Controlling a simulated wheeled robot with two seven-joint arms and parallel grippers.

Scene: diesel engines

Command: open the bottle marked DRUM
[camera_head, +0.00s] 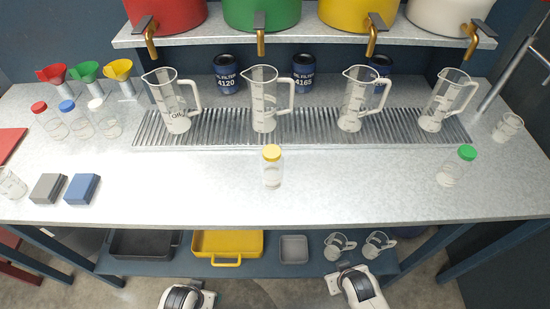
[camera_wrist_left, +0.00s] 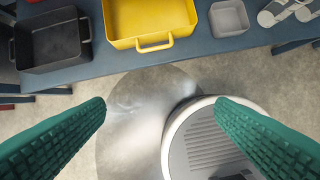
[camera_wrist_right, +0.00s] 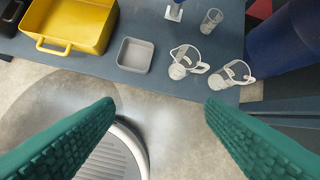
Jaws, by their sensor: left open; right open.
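A clear bottle with a yellow cap (camera_head: 272,168) stands upright at the middle of the worktop. A green-capped bottle (camera_head: 457,166) is at the right. A red-capped bottle (camera_head: 49,121), a blue-capped bottle (camera_head: 76,119) and a white-capped bottle (camera_head: 103,117) stand at the left. All caps are on. No DRUM marking is legible, so I cannot tell which bottle carries it. My left gripper (camera_wrist_left: 160,110) and right gripper (camera_wrist_right: 160,108) are open and empty, in front of the bench and away from every bottle.
Measuring jugs (camera_head: 264,100) stand along a metal drain grate (camera_head: 215,128) below colored tanks (camera_head: 262,14). Grey and blue blocks (camera_head: 82,189) lie front left. The lower shelf holds a yellow tray (camera_head: 228,243), a black tray and small jugs. The worktop's front middle is clear.

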